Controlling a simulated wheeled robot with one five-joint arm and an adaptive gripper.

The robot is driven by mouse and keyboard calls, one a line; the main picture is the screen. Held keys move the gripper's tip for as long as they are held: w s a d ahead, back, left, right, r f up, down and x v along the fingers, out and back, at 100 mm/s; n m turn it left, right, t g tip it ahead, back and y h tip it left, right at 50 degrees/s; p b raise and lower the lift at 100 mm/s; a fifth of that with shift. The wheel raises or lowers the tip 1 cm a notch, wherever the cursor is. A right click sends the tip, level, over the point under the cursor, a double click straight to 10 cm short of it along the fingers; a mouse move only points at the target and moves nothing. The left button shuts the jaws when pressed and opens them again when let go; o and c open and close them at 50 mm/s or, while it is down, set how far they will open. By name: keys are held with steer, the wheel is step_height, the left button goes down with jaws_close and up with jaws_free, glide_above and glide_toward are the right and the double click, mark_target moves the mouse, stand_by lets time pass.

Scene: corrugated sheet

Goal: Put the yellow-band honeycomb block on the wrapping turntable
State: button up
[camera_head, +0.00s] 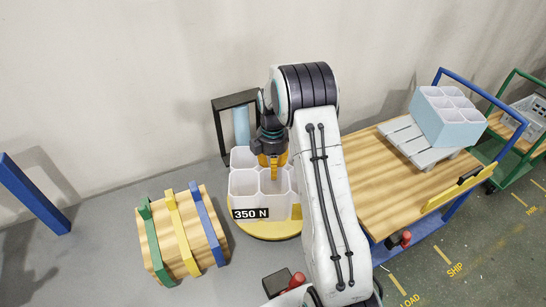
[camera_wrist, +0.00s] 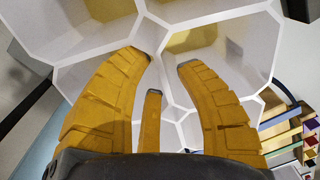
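A white honeycomb block (camera_head: 244,188) with a black "350 N" label stands upright on the round yellow wrapping turntable (camera_head: 270,231). My gripper (camera_head: 273,177), with orange fingers, points down at the block's open top. In the wrist view the gripper (camera_wrist: 162,60) has its fingers spread apart, with thin white cell walls of the block (camera_wrist: 240,50) between and beyond them. Yellow shows through the cell bottoms. I cannot tell whether the fingertips touch the walls.
A dark frame with a light-blue roll (camera_head: 241,127) stands behind the turntable. A wooden stand (camera_head: 208,240) with green, yellow and blue bars is at left. At right, a wooden-topped cart (camera_head: 370,190) bears a pale slatted pallet with a light-blue honeycomb block (camera_head: 440,122). A green cart is beyond.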

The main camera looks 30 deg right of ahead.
steer(key=s+a+r+m+t+b, duration=0.1)
steer(key=s+r+b, duration=0.1)
steer(key=r, duration=0.6)
steer(key=s+a+r+m+b, duration=0.1)
steer(key=s+a+r+b, duration=0.15)
steer(key=r, duration=0.55)
steer(key=s+a+m+t, duration=0.1)
steer(key=s+a+m, duration=0.1)
steer(key=s, duration=0.5)
steer(key=s+a+m+t, duration=0.1)
steer(key=s+a+m, duration=0.1)
steer(key=s+m, duration=0.3)
steer(key=s+a+m+t, duration=0.1)
steer(key=s+a+m, duration=0.2)
steer(key=s, duration=0.8)
steer(key=shift+f+m+t, duration=0.15)
steer(key=shift+m+t, duration=0.15)
steer(key=shift+m, duration=0.4)
steer(key=shift+s, duration=0.1)
